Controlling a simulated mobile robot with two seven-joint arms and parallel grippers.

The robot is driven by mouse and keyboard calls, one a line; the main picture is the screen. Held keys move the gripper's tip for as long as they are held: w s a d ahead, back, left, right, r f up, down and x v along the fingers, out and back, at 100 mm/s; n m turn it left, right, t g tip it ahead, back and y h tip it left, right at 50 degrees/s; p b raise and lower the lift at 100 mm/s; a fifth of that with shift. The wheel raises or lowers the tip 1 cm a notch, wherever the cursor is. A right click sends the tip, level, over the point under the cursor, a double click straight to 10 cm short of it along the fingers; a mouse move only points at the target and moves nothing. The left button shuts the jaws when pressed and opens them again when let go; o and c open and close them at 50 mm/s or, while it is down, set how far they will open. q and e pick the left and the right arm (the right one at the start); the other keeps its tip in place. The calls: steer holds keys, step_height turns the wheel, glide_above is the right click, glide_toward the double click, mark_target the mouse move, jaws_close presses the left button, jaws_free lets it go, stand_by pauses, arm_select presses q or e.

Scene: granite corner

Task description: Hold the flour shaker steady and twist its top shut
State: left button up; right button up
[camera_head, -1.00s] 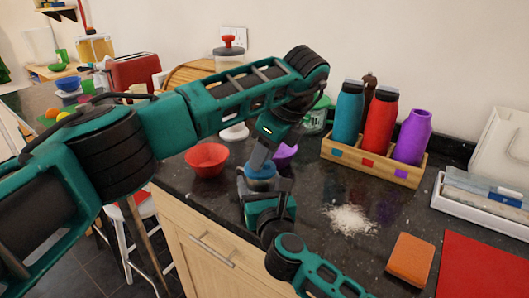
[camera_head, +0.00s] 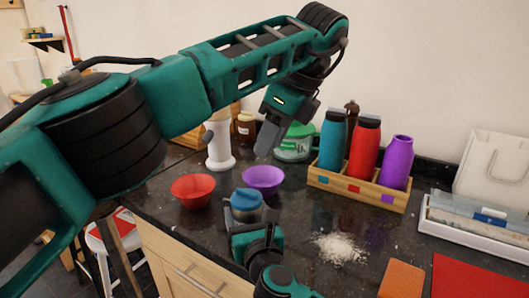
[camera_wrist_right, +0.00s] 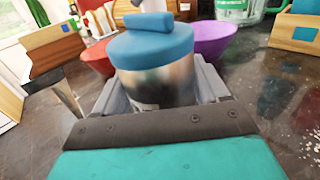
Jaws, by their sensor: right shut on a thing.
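The flour shaker (camera_head: 246,214) is a short steel can with a blue top (camera_head: 246,198). It stands upright near the counter's front edge. My right gripper (camera_head: 248,222) is shut around its steel body; the right wrist view shows the body (camera_wrist_right: 160,85) between the jaws. There the blue top (camera_wrist_right: 150,48) sits on the can with a raised bar across it. Whether it is fully shut cannot be told. My left gripper (camera_head: 264,146) hangs above and behind the shaker, apart from it, pointing down. Its jaw gap is not clear from this angle.
A red bowl (camera_head: 192,190) and a purple bowl (camera_head: 263,178) stand close to the shaker. A wooden rack (camera_head: 350,187) holds several bottles at the right. Spilled white powder (camera_head: 339,248) and an orange block (camera_head: 402,280) lie right of the shaker. A white cylinder (camera_head: 219,143) stands behind.

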stand_by(0.3)
steer(key=o, duration=1.2)
